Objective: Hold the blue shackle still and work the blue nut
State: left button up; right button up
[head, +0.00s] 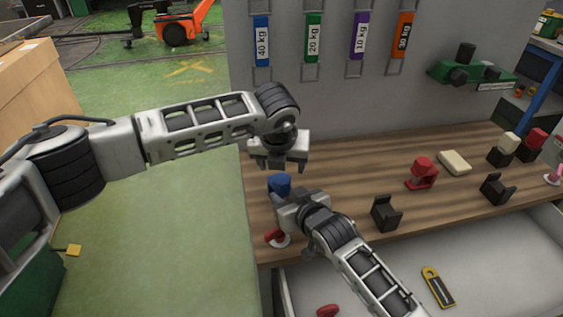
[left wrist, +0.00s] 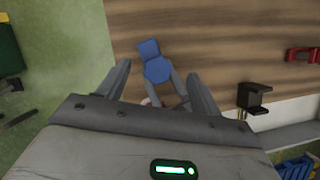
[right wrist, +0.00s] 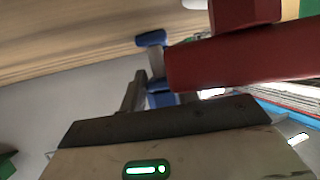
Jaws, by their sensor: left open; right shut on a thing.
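The blue shackle with its nut (head: 279,183) stands at the near left corner of the wooden bench. In the left wrist view it shows as a blue block joined to a rounded, many-sided blue part (left wrist: 158,70); I cannot tell surely which is the nut. My right gripper (head: 283,199) is shut on the blue shackle low on its near side; in the right wrist view blue (right wrist: 160,97) shows between its fingers. My left gripper (head: 280,166) is open and empty above the blue shackle, pointing down, its fingers apart on either side in its wrist view.
A red part (head: 275,236) on a white disc sits at the bench edge beside my right gripper, and a large red part (right wrist: 220,62) blocks the right wrist view. Black holders (head: 386,214) and a red shackle (head: 422,172) stand further right. An open drawer (head: 400,265) lies below.

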aim_at(282, 178)
pick_arm(q)
jog(key=shift+f, duration=0.1)
jog(key=shift+f, duration=1.95)
jog(key=c, duration=1.3)
jog(key=shift+o, duration=0.2)
jog(key=n, duration=0.1)
jog(key=n+y, duration=0.1)
jog(key=n, duration=0.1)
jog(key=shift+d+n, duration=0.2)
jog(key=shift+n, duration=0.1)
jog(key=shift+n+y, duration=0.7)
jog(key=shift+n, duration=0.5)
jog(key=shift+w+n+g+y, duration=0.1)
jog(key=shift+n+g+y, duration=0.3)
jog(key=shift+n, duration=0.7)
